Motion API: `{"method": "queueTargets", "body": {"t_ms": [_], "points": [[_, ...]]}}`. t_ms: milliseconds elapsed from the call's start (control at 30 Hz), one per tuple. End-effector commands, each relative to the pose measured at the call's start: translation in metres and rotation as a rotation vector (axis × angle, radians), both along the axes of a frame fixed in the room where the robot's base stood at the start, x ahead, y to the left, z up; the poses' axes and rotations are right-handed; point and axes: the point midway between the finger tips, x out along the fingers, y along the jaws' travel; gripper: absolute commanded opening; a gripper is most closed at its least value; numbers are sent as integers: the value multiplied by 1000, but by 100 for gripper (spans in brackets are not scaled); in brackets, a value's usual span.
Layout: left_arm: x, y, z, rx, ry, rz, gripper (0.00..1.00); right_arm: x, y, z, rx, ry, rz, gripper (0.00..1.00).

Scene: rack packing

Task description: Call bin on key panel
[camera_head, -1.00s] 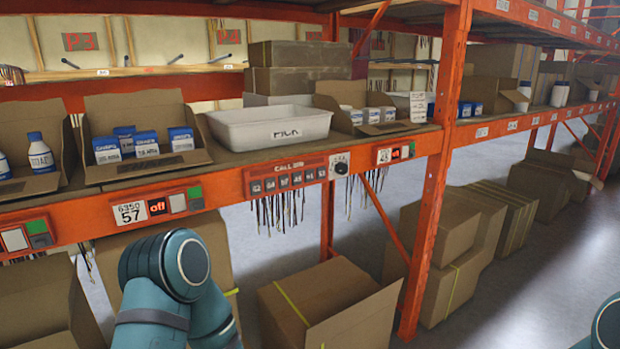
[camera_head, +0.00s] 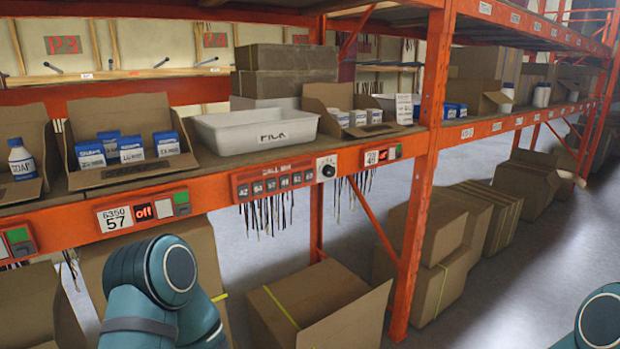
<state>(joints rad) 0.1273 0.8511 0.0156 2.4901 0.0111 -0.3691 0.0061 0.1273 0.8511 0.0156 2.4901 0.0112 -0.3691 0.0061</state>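The call bin key panel (camera_head: 275,180) is a red strip with a row of several dark numbered keys, fixed to the orange shelf beam below the white PICK tray (camera_head: 258,131). A black-and-white rotary knob (camera_head: 327,167) sits at its right end. My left arm shows as teal links at the lower left, below the beam; its gripper is out of view. A piece of my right arm shows at the lower right corner; its gripper is out of view too. Nothing of mine touches the panel.
Open cardboard boxes of blue-and-white cartons (camera_head: 131,149) and a soap bottle (camera_head: 21,159) stand on the shelf. A label unit (camera_head: 142,210) marked 57 is on the beam. Wires hang under the panel. An orange post (camera_head: 421,180) stands right; large boxes (camera_head: 318,308) fill the floor below.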

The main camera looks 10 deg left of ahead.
Motion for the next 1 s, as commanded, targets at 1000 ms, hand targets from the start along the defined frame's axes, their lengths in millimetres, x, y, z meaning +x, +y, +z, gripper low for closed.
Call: {"method": "queueTargets", "body": {"t_ms": [1000], "points": [[0,0,0,0,0,0,0,0,0,0,0,0,0,44]]}}
